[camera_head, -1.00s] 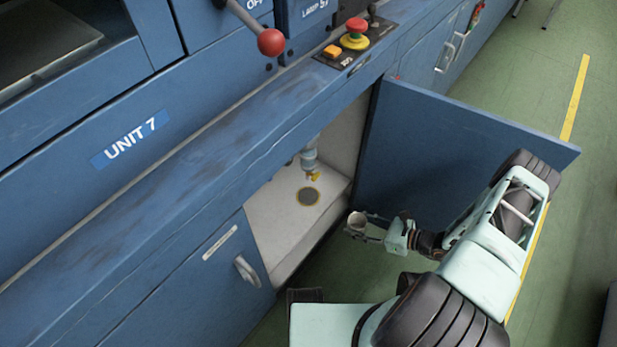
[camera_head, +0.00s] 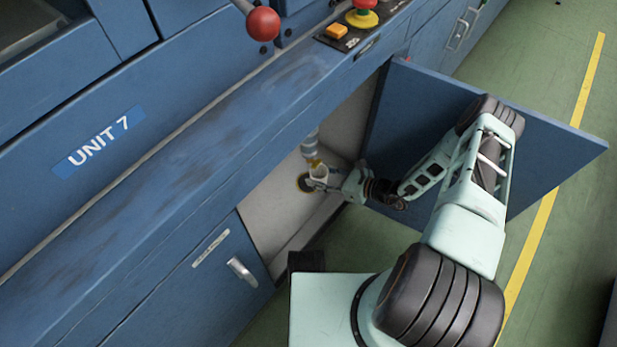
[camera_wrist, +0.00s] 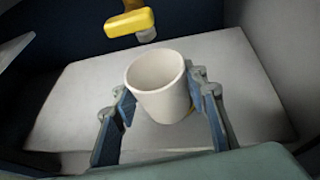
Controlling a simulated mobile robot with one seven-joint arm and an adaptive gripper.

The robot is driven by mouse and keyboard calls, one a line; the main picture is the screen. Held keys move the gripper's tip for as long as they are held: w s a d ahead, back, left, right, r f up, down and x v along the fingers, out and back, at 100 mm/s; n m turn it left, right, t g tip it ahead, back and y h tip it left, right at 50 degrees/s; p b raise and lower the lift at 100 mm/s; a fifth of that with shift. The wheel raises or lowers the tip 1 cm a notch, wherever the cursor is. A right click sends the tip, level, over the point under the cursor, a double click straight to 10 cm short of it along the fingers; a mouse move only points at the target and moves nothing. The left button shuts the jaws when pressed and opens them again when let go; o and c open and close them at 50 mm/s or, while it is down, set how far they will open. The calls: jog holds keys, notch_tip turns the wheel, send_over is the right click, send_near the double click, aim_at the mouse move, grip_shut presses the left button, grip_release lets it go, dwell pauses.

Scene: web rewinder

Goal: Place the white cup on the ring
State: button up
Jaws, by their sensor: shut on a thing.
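The white cup (camera_wrist: 160,88) is upright between the two fingers of my gripper (camera_wrist: 162,100), which is shut on it. In the head view the cup (camera_head: 319,173) is small and inside the open cabinet. The ring (camera_head: 303,184), a dark disc with a yellow rim, lies on the pale cabinet floor. The cup and gripper cover its right part in the head view. In the wrist view only a sliver of yellow (camera_wrist: 189,114) shows behind the cup's lower right side. The cup seems held above the floor; the exact gap is hard to tell.
A grey pipe with a yellow valve (camera_head: 312,155) hangs just behind the cup; its yellow handle (camera_wrist: 130,22) is close in the wrist view. The cabinet floor (camera_head: 275,222) is otherwise clear.

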aim_at(311, 172)
jog(key=w+a, duration=0.1)
jog(key=a, duration=0.2)
jog(key=shift+w, duration=0.35)
jog(key=f+b, duration=0.1)
jog(key=f, duration=0.1)
jog(key=f+b, duration=0.1)
jog(key=shift+w+a+f+b, duration=0.2)
jog(key=shift+a+f+b, duration=0.1)
jog(key=shift+f+b, duration=0.05)
jog(key=shift+r, duration=0.1)
jog(key=o, duration=1.1)
jog(key=shift+o, duration=0.2)
